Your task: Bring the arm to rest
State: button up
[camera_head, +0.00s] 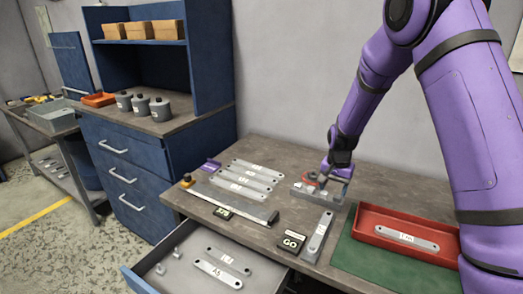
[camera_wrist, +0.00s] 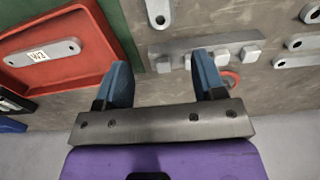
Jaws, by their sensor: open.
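My purple arm comes in from the upper right. My gripper (camera_head: 328,178) is low over the workbench, at a grey metal fixture (camera_head: 318,196) with block-like posts. In the wrist view my gripper (camera_wrist: 163,76) has its two blue fingers spread wide with nothing between them. The fixture (camera_wrist: 190,44) lies just beyond the fingertips; I cannot tell whether they touch it. A red ring (camera_wrist: 232,79) shows beside the right finger, partly hidden.
A red tray (camera_head: 371,212) on a green mat (camera_head: 345,250) holds a labelled bracket (camera_head: 408,238). Several galvanized brackets (camera_head: 245,178) lie at the middle left. Another bracket (camera_head: 320,232) lies beside a GO block (camera_head: 292,242). An open drawer (camera_head: 160,285) with brackets juts out in front.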

jog(key=s+r+n+t, duration=0.1)
jog(key=s+r, duration=0.4)
jog(key=r, duration=0.3)
jog(key=s+d+r+n+t, duration=0.1)
jog(key=s+r, duration=0.3)
jog(key=r, duration=0.4)
jog(key=s+r+n+t, duration=0.1)
jog(key=s+r, duration=0.4)
jog(key=r, duration=0.3)
jog(key=s+r+n+t, duration=0.1)
jog(key=s+r+n, duration=0.1)
jog(key=s, duration=0.9)
jog(key=s+d+r+n+t, duration=0.1)
jog(key=s+r, duration=0.4)
jog(key=s, duration=0.5)
jog(key=shift+s+d+r+n, duration=0.2)
jog(key=shift+s+r+n, duration=0.05)
jog(key=shift+s+n, duration=0.15)
